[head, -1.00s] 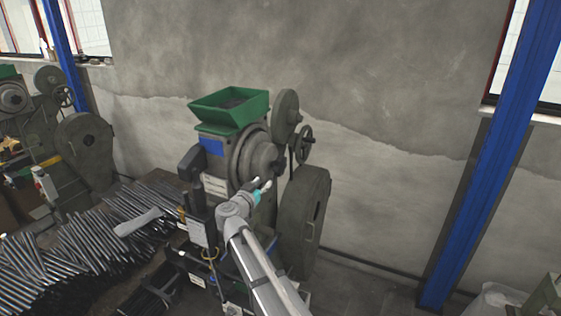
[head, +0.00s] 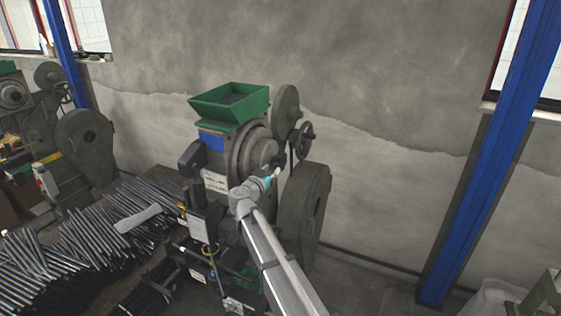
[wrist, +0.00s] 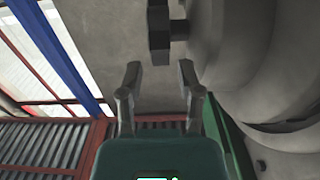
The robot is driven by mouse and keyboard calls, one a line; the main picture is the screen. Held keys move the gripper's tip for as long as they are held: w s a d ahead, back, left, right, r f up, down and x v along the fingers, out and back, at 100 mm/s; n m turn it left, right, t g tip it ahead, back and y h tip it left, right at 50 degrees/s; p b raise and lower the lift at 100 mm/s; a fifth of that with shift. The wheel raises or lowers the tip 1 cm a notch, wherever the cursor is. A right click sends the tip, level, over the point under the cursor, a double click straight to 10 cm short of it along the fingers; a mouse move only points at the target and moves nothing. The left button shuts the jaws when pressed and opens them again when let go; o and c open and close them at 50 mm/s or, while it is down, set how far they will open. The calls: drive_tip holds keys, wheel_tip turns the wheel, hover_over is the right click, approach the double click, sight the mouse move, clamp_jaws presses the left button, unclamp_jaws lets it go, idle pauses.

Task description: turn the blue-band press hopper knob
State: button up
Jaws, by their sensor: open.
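The press with the blue band (head: 212,142) stands in the middle of the head view, with a green hopper (head: 231,105) on top. A small dark handwheel (head: 303,140) sits on its right side below a round disc; it looks like the knob. My gripper (head: 280,168) is in front of the press's round face, below and left of this wheel. In the wrist view my gripper (wrist: 159,84) is open, with nothing between its fingers. A dark knob-like part (wrist: 159,35) on a short stem lies beyond the fingertips, apart from them. It may be the same wheel.
A big flywheel (head: 307,218) stands close to the right of my arm. Many metal rods (head: 95,225) lie on the table at left. A second press (head: 38,125) stands far left. A blue post (head: 490,165) is at right. Open floor lies between flywheel and post.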

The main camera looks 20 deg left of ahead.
sight(281, 160)
drive_tip(key=w, duration=0.6)
drive_tip(key=shift+w+d, duration=0.3)
drive_tip(key=shift+w, duration=0.55)
clamp_jaws()
